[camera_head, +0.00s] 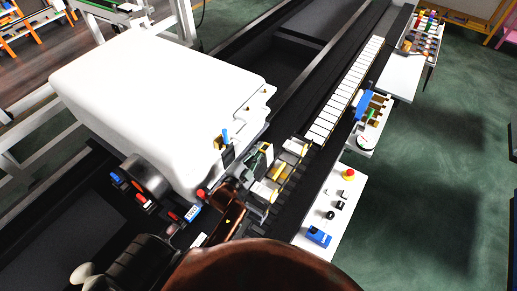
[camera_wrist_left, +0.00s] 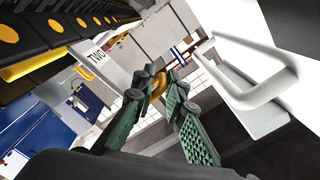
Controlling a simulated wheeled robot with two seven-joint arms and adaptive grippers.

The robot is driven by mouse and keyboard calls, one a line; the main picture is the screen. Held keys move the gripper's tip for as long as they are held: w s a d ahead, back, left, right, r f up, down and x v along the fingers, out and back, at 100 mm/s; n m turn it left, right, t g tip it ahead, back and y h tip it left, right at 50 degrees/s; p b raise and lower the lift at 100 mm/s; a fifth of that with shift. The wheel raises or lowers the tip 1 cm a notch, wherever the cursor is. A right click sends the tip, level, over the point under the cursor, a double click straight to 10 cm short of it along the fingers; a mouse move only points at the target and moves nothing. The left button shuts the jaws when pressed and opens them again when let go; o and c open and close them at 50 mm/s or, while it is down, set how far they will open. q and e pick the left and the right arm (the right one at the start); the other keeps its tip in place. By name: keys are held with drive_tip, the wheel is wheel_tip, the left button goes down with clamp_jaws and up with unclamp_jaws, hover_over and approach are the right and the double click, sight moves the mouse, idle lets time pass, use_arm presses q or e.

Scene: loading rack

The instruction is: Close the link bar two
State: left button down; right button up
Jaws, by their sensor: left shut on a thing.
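My left gripper (camera_head: 262,158), with green finger pads, is beside the front right side of the white housing in the head view. In the left wrist view my left gripper (camera_wrist_left: 162,84) has its fingertips around an orange-copper piece (camera_wrist_left: 158,88), which looks like part of the link bar. The fingers hide most of it, so the bar's position is unclear. A white label reading TWO (camera_wrist_left: 95,54) is left of the fingertips. My right gripper is not in view.
The large white housing (camera_head: 150,95) stands left of the gripper. A conveyor of white slats (camera_head: 345,88) runs to the upper right. A white control panel (camera_head: 322,220) with a red button is to the right. A white handle (camera_wrist_left: 262,92) is close right in the wrist view.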

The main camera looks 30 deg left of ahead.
use_arm(q)
drive_tip(key=shift+d+r, duration=0.15)
drive_tip(key=shift+r, duration=0.5)
drive_tip(key=d+m, duration=0.1)
drive_tip(key=d+m+p, duration=0.1)
drive_tip(key=m, duration=0.1)
drive_tip(key=shift+d+r, duration=0.3)
drive_tip(key=shift+r, duration=0.1)
drive_tip(key=shift+s+d+m+b, duration=0.15)
drive_tip(key=shift+d+m+b, duration=0.15)
drive_tip(key=shift+d+m, duration=1.45)
drive_tip(key=shift+a+m, duration=0.1)
drive_tip(key=shift+m, duration=0.15)
drive_tip(key=c, duration=2.1)
unclamp_jaws()
drive_tip(key=shift+f, duration=0.1)
drive_tip(key=shift+s+a+f, duration=0.1)
drive_tip(key=shift+f, duration=0.1)
